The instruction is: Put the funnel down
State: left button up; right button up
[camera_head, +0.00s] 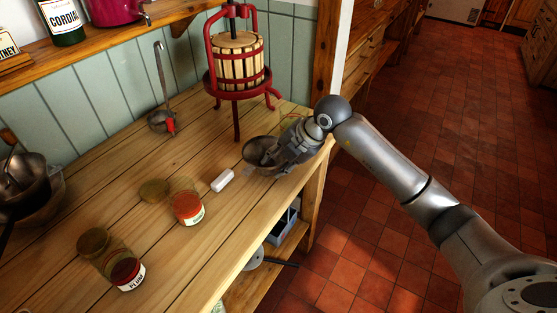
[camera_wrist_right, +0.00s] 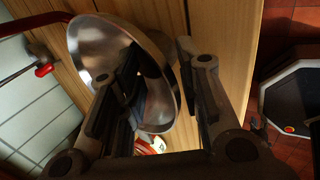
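The funnel (camera_head: 258,151) is a shiny metal cone with a wide round mouth, low over or on the wooden tabletop near its right end. It also shows large and tilted in the right wrist view (camera_wrist_right: 103,47). My right gripper (camera_head: 283,152) is right beside it and covers part of it. In the wrist view the two fingers (camera_wrist_right: 158,62) are parted, with the funnel's rim and wall showing behind and between them. I see no clear grip on it. The spout is hidden. My left gripper is not in view.
A red fruit press (camera_head: 238,70) and a ladle (camera_head: 162,118) stand behind. Metal bowls (camera_head: 40,190) are at the left.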

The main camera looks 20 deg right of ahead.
jog(key=shift+r, duration=0.2)
jog(key=v, duration=1.2)
